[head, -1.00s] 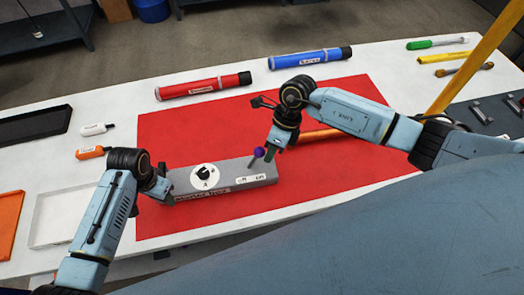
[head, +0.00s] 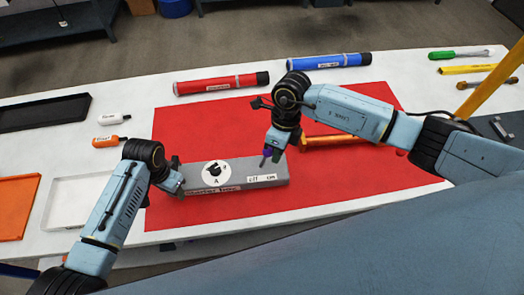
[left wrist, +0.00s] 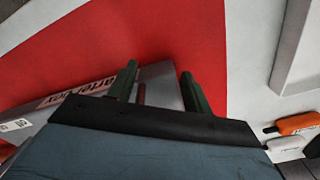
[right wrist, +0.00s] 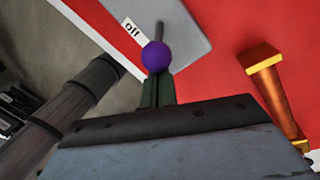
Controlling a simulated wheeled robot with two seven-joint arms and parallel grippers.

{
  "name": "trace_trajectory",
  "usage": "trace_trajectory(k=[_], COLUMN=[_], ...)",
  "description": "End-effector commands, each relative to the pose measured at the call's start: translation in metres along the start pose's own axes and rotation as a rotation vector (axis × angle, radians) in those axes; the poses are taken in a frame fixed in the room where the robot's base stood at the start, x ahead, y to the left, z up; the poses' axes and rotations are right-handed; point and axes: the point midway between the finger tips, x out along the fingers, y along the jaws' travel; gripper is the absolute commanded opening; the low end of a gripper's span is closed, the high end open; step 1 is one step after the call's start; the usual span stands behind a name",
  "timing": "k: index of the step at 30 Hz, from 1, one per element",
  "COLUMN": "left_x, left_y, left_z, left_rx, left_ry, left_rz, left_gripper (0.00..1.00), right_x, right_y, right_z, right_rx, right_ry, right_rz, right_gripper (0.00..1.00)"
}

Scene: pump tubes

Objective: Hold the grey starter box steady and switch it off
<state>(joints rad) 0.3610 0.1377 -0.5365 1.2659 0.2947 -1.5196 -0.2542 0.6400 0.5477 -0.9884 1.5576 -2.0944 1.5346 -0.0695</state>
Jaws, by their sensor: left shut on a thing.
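The grey starter box (head: 238,179) lies on the red mat, with a round dial (head: 216,173) and an off/on label (head: 262,178) on its front. My left gripper (head: 177,187) is shut on its left end; the box also shows between the fingers in the left wrist view (left wrist: 160,85). A purple ball knob (right wrist: 155,56) on a thin stem (right wrist: 159,30) stands at the box's right part, near the "off" word. My right gripper (right wrist: 158,90) has its fingers together right at the knob. In the head view it partly hides the knob (head: 268,152), and contact is unclear.
Red (head: 220,84) and blue (head: 328,61) tubes lie behind the red mat (head: 340,185). An orange bar (head: 335,140) lies right of my right gripper. Trays (head: 78,203) stand at left. The mat's right front is clear.

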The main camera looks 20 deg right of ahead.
Motion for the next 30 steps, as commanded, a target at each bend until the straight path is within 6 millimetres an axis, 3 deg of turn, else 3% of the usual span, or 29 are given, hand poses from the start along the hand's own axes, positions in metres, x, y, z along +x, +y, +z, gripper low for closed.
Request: trace_trajectory(k=[18,30], left_x=[0.002,0.002], left_y=[0.004,0.004], left_z=[0.001,0.001], left_rx=[0.004,0.004], left_ry=[-0.002,-0.002], left_rz=[0.008,0.009], left_gripper=[0.08,0.08], right_x=[-0.003,-0.007], right_y=[0.029,0.028], right_z=[0.048,0.044], right_rx=[0.016,0.020], right_ry=[0.094,0.091], right_rz=[-0.062,-0.058], right_gripper=[0.00,0.00])
